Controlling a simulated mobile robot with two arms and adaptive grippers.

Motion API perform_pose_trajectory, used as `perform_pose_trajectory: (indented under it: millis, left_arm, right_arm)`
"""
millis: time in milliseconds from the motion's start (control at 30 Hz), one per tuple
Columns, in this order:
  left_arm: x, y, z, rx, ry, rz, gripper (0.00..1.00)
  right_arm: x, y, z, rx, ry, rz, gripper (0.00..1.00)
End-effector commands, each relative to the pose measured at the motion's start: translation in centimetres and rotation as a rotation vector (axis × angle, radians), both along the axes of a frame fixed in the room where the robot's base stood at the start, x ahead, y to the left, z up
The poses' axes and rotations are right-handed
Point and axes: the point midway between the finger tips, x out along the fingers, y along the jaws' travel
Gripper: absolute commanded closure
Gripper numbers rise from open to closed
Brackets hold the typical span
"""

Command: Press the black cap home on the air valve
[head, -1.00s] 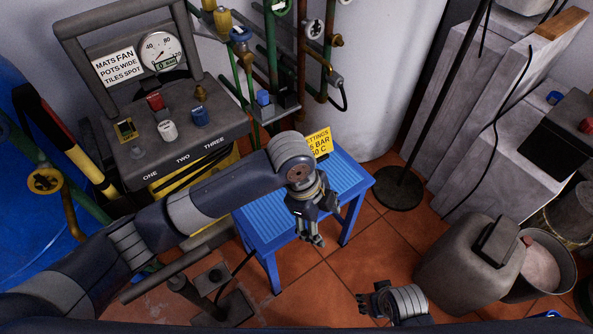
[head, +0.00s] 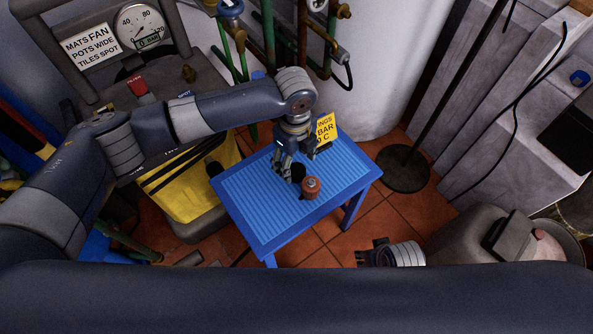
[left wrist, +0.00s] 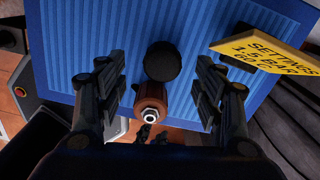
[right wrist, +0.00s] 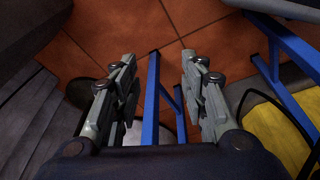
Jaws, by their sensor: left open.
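The black cap (head: 298,172) is on the blue ribbed stool (head: 255,205), close beside a red-brown fitting with a metal nut, which looks like the air valve (head: 311,187). In the left wrist view the cap (left wrist: 162,61) and the valve (left wrist: 150,103) both lie between my fingers, the cap further from my wrist. I cannot tell whether they touch. My left gripper (head: 285,168) is open above the stool, also seen in the left wrist view (left wrist: 160,82), holding nothing. My right gripper (head: 368,255) is open and empty, low beside the stool; its fingers show in the right wrist view (right wrist: 159,70).
A yellow settings sign (head: 324,130) stands at the stool's back edge, close to my left gripper. A control console (head: 160,110) stands at the left. A round black base with a pole (head: 404,168) is on the tiled floor at the right.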

Motion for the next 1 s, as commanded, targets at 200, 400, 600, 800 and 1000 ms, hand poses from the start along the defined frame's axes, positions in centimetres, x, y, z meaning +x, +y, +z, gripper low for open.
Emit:
perform_pose_trajectory:
  millis: [200,400,600,800,1000]
  left_arm:
    - [-0.1,-0.5,-2.7,0.000,0.001,0.000,0.38]
    - [-0.1,-0.6,-4.7,0.000,0.001,0.001,0.38]
    - [-0.1,-0.6,-5.0,0.000,0.000,0.000,0.38]
    - [-0.1,-0.6,-5.0,-0.001,0.001,0.000,0.58]
    - [-0.1,-0.6,-5.0,-0.001,0.001,0.000,0.82]
  right_arm:
    - [0.4,0.0,2.5,0.001,-0.017,-0.002,0.60]
    - [0.4,-0.1,4.6,0.001,-0.026,-0.004,0.60]
    - [0.4,-0.1,5.1,0.001,-0.026,-0.004,0.60]
    - [0.4,-0.1,5.0,0.001,-0.026,-0.005,0.60]
    - [0.4,-0.1,5.0,0.001,-0.026,-0.005,0.60]
